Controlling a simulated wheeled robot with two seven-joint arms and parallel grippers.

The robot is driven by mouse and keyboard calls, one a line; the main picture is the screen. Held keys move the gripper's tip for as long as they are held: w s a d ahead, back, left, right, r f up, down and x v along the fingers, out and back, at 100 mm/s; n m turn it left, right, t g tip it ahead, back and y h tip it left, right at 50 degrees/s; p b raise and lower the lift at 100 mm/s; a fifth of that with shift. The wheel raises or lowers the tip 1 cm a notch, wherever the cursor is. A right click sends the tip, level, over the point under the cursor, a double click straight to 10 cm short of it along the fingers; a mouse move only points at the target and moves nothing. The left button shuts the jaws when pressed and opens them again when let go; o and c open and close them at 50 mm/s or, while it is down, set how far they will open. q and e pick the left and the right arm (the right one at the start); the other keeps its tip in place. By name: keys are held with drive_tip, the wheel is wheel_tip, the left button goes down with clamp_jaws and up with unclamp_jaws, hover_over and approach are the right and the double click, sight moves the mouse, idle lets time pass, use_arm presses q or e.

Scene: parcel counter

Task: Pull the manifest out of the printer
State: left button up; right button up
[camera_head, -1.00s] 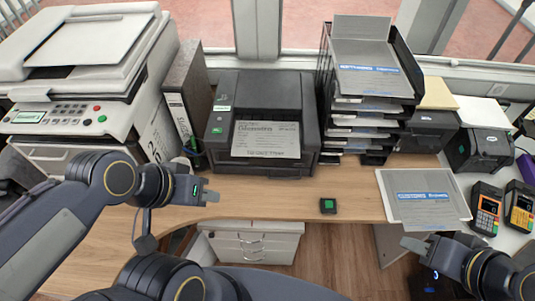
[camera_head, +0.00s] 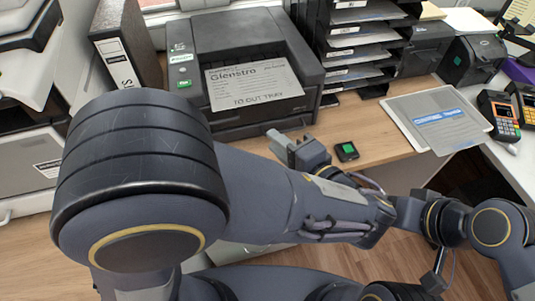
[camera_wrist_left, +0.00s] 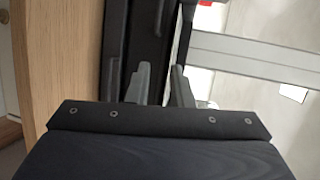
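The manifest (camera_head: 254,84), a grey printed sheet reading "TO OUT TRAY" along its lower edge, lies sloping on the front of the black printer (camera_head: 225,37) in the head view. My left gripper (camera_head: 275,142) is in front of the printer's lower right edge, below and to the right of the sheet and apart from it. In the left wrist view its two fingers (camera_wrist_left: 158,84) stand apart with nothing visible between them, before the dark printer body (camera_wrist_left: 116,50). The manifest cannot be made out there. My right gripper cannot be made out in the head view.
A black tray rack (camera_head: 358,45) stands right of the printer and a binder (camera_head: 118,45) left of it. A small green-screened device (camera_head: 346,151) is close right of my left gripper. Blue-striped sheets (camera_head: 440,117) and a card terminal (camera_head: 498,112) lie further right.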

sight(262, 101)
use_arm(q)
drive_tip(key=shift+w+a+p, duration=0.1)
drive_tip(key=shift+w+a, duration=0.5)
drive_tip(key=shift+w, duration=1.3)
drive_tip(key=shift+w+a+p, duration=0.1)
drive_tip(key=shift+w+a, duration=0.45)
drive_tip(key=shift+w, duration=1.35)
drive_tip(key=shift+w+a+p, duration=0.1)
drive_tip(key=shift+w+a, duration=0.5)
drive_tip(key=shift+w, duration=1.3)
clamp_jaws()
